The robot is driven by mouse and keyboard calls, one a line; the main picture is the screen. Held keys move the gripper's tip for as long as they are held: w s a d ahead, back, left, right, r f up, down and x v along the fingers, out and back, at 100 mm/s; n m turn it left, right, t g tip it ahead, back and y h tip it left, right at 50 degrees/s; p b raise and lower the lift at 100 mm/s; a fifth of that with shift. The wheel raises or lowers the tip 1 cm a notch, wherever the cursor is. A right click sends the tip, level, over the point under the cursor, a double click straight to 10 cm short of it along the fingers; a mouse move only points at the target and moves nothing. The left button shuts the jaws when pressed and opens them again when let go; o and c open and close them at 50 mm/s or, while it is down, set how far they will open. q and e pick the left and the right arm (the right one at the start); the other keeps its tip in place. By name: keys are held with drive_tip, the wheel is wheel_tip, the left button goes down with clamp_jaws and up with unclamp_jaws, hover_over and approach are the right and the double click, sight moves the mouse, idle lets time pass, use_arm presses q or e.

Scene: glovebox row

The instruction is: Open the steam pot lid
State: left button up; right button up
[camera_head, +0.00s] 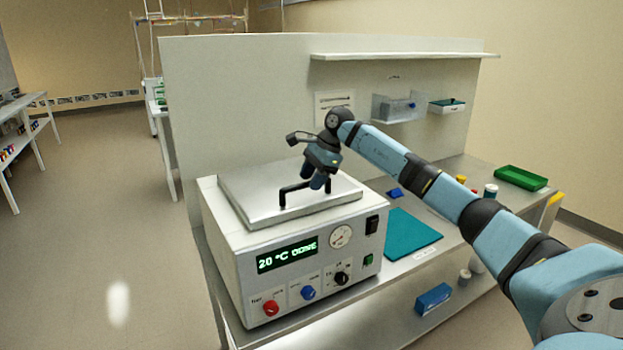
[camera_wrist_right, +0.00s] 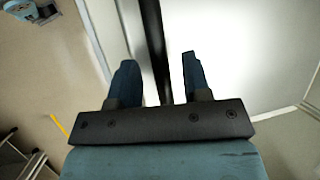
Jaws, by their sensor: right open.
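The steam pot is a white box unit (camera_head: 224,242) on the bench, with a flat silver lid (camera_head: 250,193) lying level on its top. A black bar handle (camera_head: 292,189) stands on the lid. My right gripper (camera_head: 318,182) is over the lid, at the right end of the handle, pointing down. In the right wrist view the handle bar (camera_wrist_right: 153,45) runs between the two blue fingers of the gripper (camera_wrist_right: 157,65), which are open, with a gap on each side. My left gripper is not in view.
The front panel has a green display (camera_head: 287,255) reading 20 °C DONE, a gauge (camera_head: 341,236) and several knobs. A teal mat (camera_head: 410,233), a blue box (camera_head: 433,298) and a green tray (camera_head: 521,178) lie to the right. A wall panel (camera_head: 240,100) stands behind.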

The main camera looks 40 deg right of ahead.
drive_tip(key=shift+f, duration=0.2)
drive_tip(key=shift+w+r, duration=0.1)
clamp_jaws()
